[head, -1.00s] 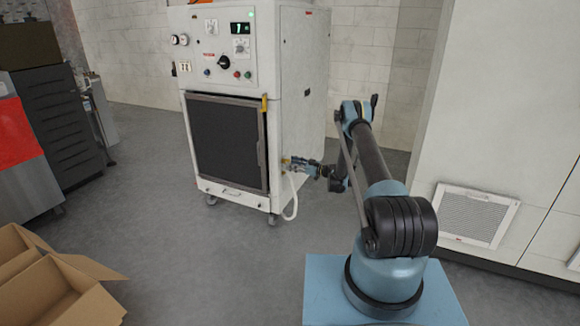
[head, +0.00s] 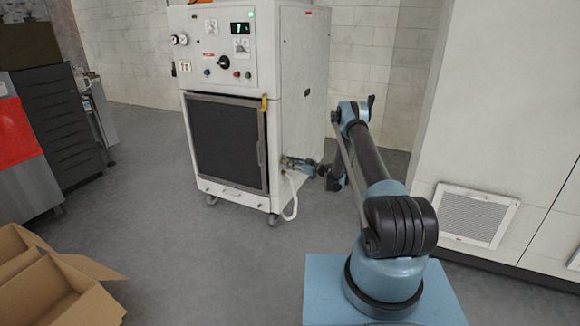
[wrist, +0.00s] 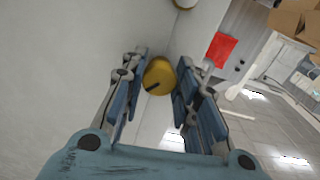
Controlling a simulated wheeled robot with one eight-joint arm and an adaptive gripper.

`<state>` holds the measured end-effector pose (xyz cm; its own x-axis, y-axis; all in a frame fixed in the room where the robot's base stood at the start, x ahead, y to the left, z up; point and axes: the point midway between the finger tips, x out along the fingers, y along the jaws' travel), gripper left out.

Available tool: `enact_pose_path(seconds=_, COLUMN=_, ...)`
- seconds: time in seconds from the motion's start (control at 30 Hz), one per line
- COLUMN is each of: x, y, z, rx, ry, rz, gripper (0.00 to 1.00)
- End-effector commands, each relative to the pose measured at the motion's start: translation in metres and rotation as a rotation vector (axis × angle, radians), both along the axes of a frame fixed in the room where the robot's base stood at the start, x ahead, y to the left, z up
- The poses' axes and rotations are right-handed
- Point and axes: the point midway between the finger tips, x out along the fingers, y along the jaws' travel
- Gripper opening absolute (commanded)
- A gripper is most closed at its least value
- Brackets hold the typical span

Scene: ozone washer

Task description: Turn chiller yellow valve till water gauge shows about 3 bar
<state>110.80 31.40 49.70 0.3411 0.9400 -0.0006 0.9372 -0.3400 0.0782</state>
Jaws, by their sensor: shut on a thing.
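The chiller (head: 222,75) is a white wheeled cabinet with a dark front grille, standing left of my arm. Its yellow valve (wrist: 159,75) is a round yellow knob with a dark mark, seen between my fingers in the wrist view. My gripper (wrist: 160,82) is shut on the valve, one finger on each side. In the head view my gripper (head: 287,162) is at the chiller's lower right side and hides the valve.
A white hose (head: 293,195) hangs from the chiller's side just below my gripper. An open cardboard box (head: 60,292) lies at the lower left. A white wall with a vent (head: 474,215) stands right of my arm. Grey floor in front of the chiller is clear.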

Motion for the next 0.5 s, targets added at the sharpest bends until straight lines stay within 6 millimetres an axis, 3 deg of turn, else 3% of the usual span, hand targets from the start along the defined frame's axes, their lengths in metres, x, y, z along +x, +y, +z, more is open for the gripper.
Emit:
enact_pose_path(seconds=0.27, x=0.0002, y=0.0000, z=0.0000, rx=0.034, ry=0.092, rz=-0.001, gripper=0.04)
enact_pose_path(seconds=0.5, x=0.0002, y=0.0001, z=0.0001, rx=0.100, ry=0.271, rz=-0.001, gripper=0.04)
